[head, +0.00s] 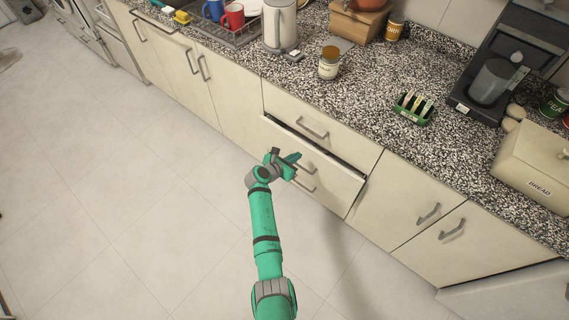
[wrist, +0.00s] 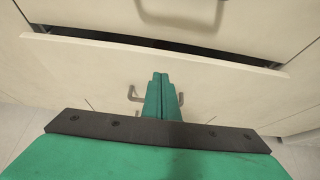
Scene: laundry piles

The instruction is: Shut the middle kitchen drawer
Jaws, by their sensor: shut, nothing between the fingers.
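The middle drawer (head: 335,174) is a cream front under the top drawer (head: 290,109). It stands partly open, with a dark gap along its upper edge. In the wrist view the drawer front (wrist: 230,88) spans the picture, and the gap shows above it. My gripper (head: 296,158) is in front of the drawer front, near its handle. In the wrist view my gripper (wrist: 160,76) has its green fingers together and empty, pointing at the front. They hide the middle of the grey handle (wrist: 135,95). Whether the fingertips touch the front, I cannot tell.
The speckled countertop (head: 365,95) above holds a jar (head: 329,63), a green toast rack (head: 414,107), a bread bin (head: 535,165) and a coffee machine (head: 495,75). Cabinet doors (head: 410,212) flank the drawers and look shut. The tiled floor (head: 120,200) at left is clear.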

